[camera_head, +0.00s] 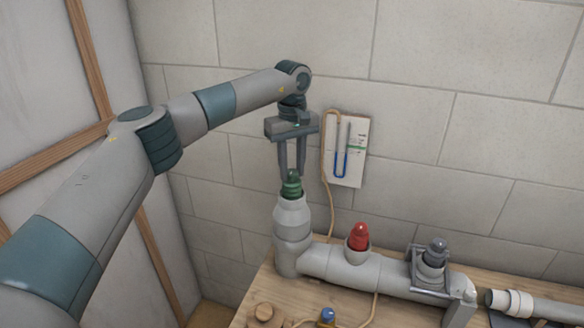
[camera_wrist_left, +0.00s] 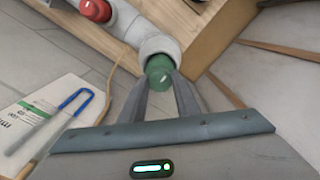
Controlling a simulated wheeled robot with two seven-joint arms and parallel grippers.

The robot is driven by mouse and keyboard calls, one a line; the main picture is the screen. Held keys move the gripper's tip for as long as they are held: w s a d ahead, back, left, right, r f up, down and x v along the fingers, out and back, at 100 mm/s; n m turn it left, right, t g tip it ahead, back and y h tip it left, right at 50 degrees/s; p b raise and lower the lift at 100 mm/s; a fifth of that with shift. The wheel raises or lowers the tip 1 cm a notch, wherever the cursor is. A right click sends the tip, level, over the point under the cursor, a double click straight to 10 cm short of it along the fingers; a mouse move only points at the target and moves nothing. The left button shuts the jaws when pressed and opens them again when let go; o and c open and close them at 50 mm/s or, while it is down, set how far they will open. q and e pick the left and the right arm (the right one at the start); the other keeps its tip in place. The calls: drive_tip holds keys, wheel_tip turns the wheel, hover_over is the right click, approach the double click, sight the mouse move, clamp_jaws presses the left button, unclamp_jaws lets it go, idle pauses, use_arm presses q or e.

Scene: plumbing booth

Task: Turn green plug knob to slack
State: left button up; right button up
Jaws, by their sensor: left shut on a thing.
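The green plug knob (camera_head: 291,186) sits on top of the upright grey pipe end (camera_head: 291,220) at the left of the pipe run. My left gripper (camera_head: 291,174) comes down from above, with its fingers shut on the green knob. In the left wrist view the green knob (camera_wrist_left: 159,68) shows between the fingertips (camera_wrist_left: 161,78), in front of the round pipe mouth. The fingers hide part of its sides. My right gripper is in neither view.
A red plug (camera_head: 359,237) and a dark grey plug (camera_head: 435,252) in a bracket stand on the same pipe to the right. A blue knob (camera_head: 327,316) and a wooden piece (camera_head: 264,313) are at the front. A card with a manometer tube (camera_head: 345,148) hangs on the wall behind.

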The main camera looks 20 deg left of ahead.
use_arm(q)
drive_tip(key=shift+n, duration=0.5)
drive_tip(key=n+b, duration=0.2)
drive_tip(key=n, duration=0.2)
drive_tip(key=n+b, duration=0.1)
drive_tip(key=n, duration=0.3)
drive_tip(key=shift+n+b, duration=0.35)
drive_tip(key=shift+n, duration=0.05)
drive_tip(key=shift+r+n, duration=0.1)
drive_tip(key=shift+n, duration=1.3)
drive_tip(key=o, duration=1.1)
drive_tip(key=shift+c, duration=0.2)
drive_tip(key=shift+b, duration=0.3)
